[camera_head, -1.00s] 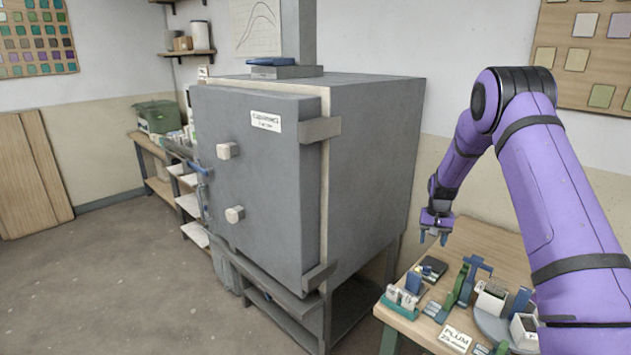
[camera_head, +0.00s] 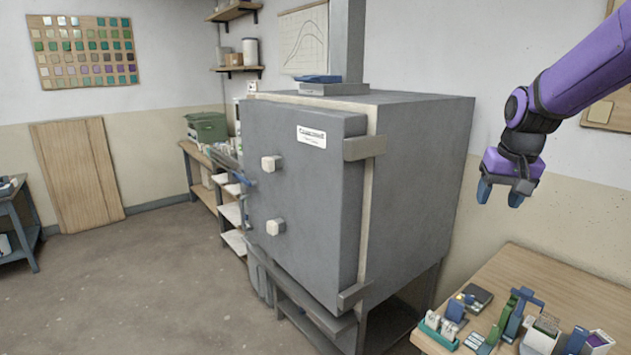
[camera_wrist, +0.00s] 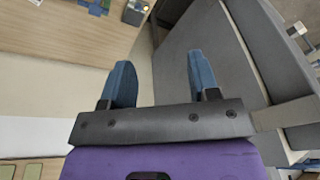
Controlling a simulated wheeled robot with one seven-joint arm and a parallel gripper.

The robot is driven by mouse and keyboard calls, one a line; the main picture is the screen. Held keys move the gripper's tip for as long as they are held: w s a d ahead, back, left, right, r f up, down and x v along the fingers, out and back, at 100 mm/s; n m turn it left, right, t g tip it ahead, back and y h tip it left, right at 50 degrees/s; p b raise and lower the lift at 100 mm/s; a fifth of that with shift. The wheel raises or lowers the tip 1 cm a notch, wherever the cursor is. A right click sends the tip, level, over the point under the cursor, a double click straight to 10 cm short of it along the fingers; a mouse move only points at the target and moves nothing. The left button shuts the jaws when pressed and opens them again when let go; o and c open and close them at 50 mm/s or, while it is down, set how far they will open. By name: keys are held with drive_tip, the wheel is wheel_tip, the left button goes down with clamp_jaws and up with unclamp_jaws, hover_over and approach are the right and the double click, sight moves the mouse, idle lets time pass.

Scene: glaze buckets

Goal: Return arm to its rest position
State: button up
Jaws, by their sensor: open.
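My gripper (camera_head: 499,192) is at the upper right in the head view, raised above the wooden table and to the right of the grey kiln. Its two blue fingers point down. In the wrist view my gripper (camera_wrist: 160,82) shows its fingers spread wide with nothing between them. My purple arm comes in from the upper right edge of the head view.
The large grey kiln (camera_head: 425,190) stands mid-view with its door shut. The wooden table (camera_head: 550,270) at lower right carries several small items, among them a teal tray (camera_head: 438,331) and a dark box (camera_head: 474,297). Open floor lies at the left.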

drive_tip(key=s+a+r, duration=0.1)
drive_tip(key=s+a, duration=0.1)
drive_tip(key=s, duration=0.7)
drive_tip(key=s+a+r+n+t, duration=0.1)
drive_tip(key=s+a+r, duration=0.1)
drive_tip(key=s, duration=0.7)
drive_tip(key=s+a+r+n+t, duration=0.1)
drive_tip(key=s+a, duration=0.1)
drive_tip(key=s, duration=0.7)
drive_tip(key=shift+a+r, duration=0.15)
drive_tip(key=shift+r, duration=0.1)
